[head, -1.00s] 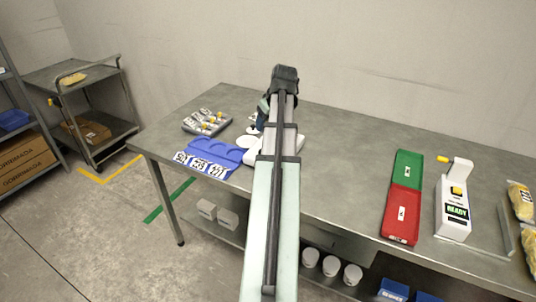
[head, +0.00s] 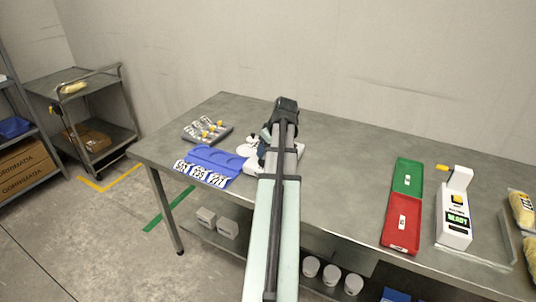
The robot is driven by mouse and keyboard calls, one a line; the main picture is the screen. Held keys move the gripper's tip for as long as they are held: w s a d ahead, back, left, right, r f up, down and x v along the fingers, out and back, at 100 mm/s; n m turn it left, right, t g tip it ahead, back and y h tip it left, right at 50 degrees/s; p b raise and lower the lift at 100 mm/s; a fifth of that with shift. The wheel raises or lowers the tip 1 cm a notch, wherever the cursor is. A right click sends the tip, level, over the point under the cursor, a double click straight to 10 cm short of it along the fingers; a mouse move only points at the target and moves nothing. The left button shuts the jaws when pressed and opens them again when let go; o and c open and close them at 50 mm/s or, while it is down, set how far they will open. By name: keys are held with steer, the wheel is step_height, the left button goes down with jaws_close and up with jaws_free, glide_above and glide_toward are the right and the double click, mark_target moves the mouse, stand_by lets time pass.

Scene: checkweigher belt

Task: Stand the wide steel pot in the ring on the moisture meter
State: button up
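A white device (head: 256,166) with a round pale disc stands on the table, partly behind my arm; it may be the moisture meter, but I cannot make out a ring. My gripper (head: 265,145) is a dark shape just over or beside this device. My arm hides most of it, so I cannot see its fingers or anything between them. A grey tray (head: 190,137) at the back left holds several small pieces, some with yellow tops. I cannot make out a wide steel pot.
A green tray (head: 408,177), a red tray (head: 402,223) and a white device with a READY display (head: 455,215) stand at the right. The table between is clear.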

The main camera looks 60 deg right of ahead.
steer(key=shift+f, duration=1.2)
steer(key=shift+f, duration=0.1)
steer(key=o, duration=1.2)
steer(key=shift+o, duration=0.2)
steer(key=v, duration=1.2)
